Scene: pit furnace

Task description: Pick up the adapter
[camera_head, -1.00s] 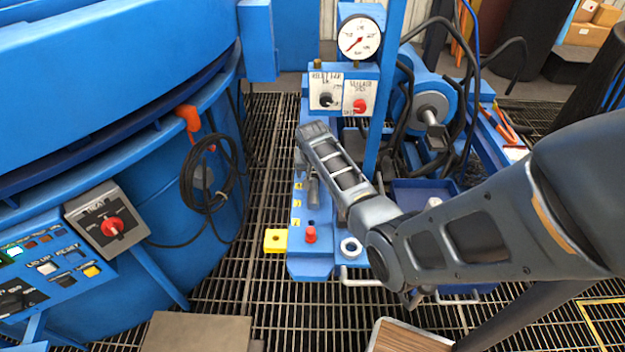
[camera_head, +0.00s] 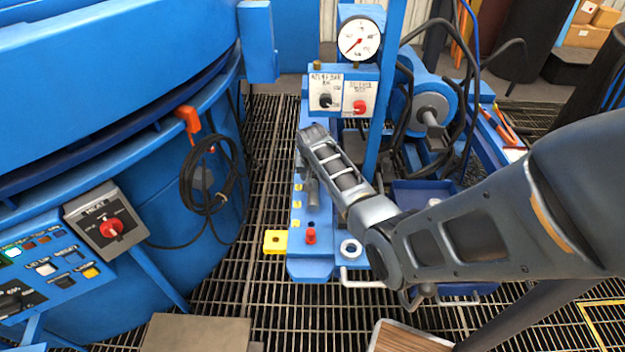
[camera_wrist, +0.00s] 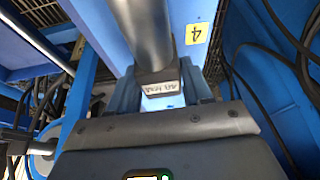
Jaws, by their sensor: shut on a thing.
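The adapter (camera_wrist: 162,88), a grey metal piece with a small lettered label on its face, sits between my gripper's fingers (camera_wrist: 164,93) in the wrist view. My gripper is shut on it. A thick grey metal cylinder (camera_wrist: 143,32) rises from just beyond the label; I cannot tell whether it is part of the adapter. In the head view, my arm hides most of the gripper and the adapter, so the adapter's contact with the blue stand (camera_head: 311,268) is not clear.
A gauge (camera_head: 360,37) and switch box (camera_head: 342,92) stand behind. A large blue furnace (camera_head: 150,190) is at left, with open floor grating (camera_head: 225,285) between.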

